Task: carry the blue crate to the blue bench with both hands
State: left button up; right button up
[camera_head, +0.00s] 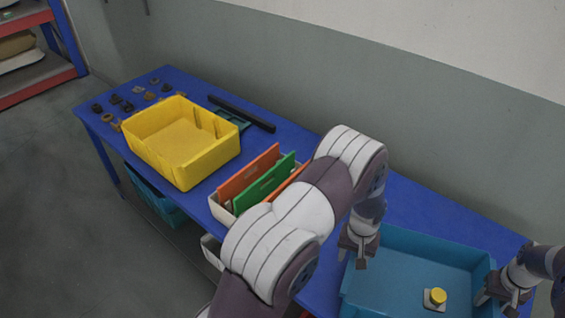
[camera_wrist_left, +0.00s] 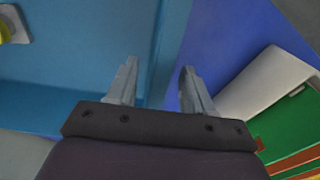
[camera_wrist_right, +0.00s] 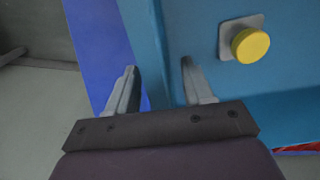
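The blue crate (camera_head: 420,246) stands on the blue bench (camera_head: 440,208) at its right end; a small grey piece with a yellow round top (camera_head: 438,296) lies inside. My left gripper (camera_head: 356,258) is at the crate's left wall. In the left wrist view, its fingers (camera_wrist_left: 157,80) are open, one on each side of the crate wall (camera_wrist_left: 168,45), with gaps showing. My right gripper (camera_head: 507,303) is at the crate's right wall. In the right wrist view, its fingers (camera_wrist_right: 160,80) are open on either side of the wall (camera_wrist_right: 143,40). Finger depth along the walls is unclear.
A yellow bin (camera_head: 180,145) and a white rack with orange and green panels (camera_head: 262,183) stand left on the bench. Small dark parts (camera_head: 128,105) lie at its far end. A teal crate (camera_head: 150,190) is beneath. A wall runs behind; grey floor is open at left.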

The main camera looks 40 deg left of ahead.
jog(key=shift+r, duration=0.3)
pick_arm(q)
notch_tip(320, 180, up, 12)
pick_arm(e)
notch_tip(320, 180, up, 12)
jog(key=shift+f, duration=0.25)
